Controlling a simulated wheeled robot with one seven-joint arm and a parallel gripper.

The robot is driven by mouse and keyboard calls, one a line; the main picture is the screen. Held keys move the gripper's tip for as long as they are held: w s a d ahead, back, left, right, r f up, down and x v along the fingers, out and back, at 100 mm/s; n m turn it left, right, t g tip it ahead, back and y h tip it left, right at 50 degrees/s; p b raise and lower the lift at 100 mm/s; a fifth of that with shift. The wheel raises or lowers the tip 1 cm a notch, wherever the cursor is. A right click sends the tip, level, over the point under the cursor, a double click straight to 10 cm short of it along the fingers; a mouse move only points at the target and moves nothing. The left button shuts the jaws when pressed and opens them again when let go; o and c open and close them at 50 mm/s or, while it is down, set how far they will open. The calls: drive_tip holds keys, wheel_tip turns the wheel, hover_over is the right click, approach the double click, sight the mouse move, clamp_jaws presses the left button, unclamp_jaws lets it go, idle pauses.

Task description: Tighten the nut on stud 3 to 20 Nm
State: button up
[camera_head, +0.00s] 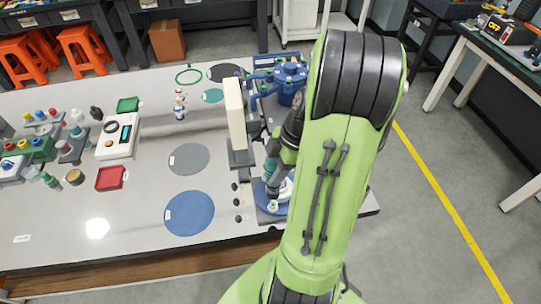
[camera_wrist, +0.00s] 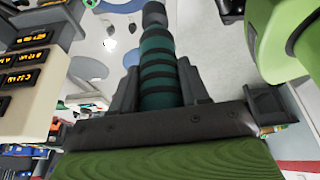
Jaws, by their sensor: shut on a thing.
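My gripper (camera_head: 282,152) is shut on a teal ribbed tool handle (camera_wrist: 157,75), which lies between its two dark fingers in the wrist view. The handle's dark far end points to the top of that view. In the head view the teal tool (camera_head: 271,168) shows just above a round blue fixture (camera_head: 262,196) with a white part on it, at the right of the bench. My arm covers much of this fixture. I cannot make out stud 3, its nut or where the tool's working end sits.
An upright pale display panel (camera_head: 235,112) stands close left of my gripper; its lit readouts show in the wrist view (camera_wrist: 27,55). A blue pump-like body (camera_head: 289,82) stands behind. Flat round mats, such as a blue one (camera_head: 189,213), lie left on the bench. The bench's front left is mostly clear.

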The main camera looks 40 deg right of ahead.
drive_tip(key=shift+w+d+f+b, duration=0.1)
drive_tip(key=shift+f+b, duration=0.3)
drive_tip(key=shift+f, duration=0.15)
drive_tip(key=shift+f+b, duration=1.4)
drive_tip(key=shift+f, duration=0.55)
drive_tip(key=shift+f+b, duration=1)
drive_tip(key=shift+b, duration=0.05)
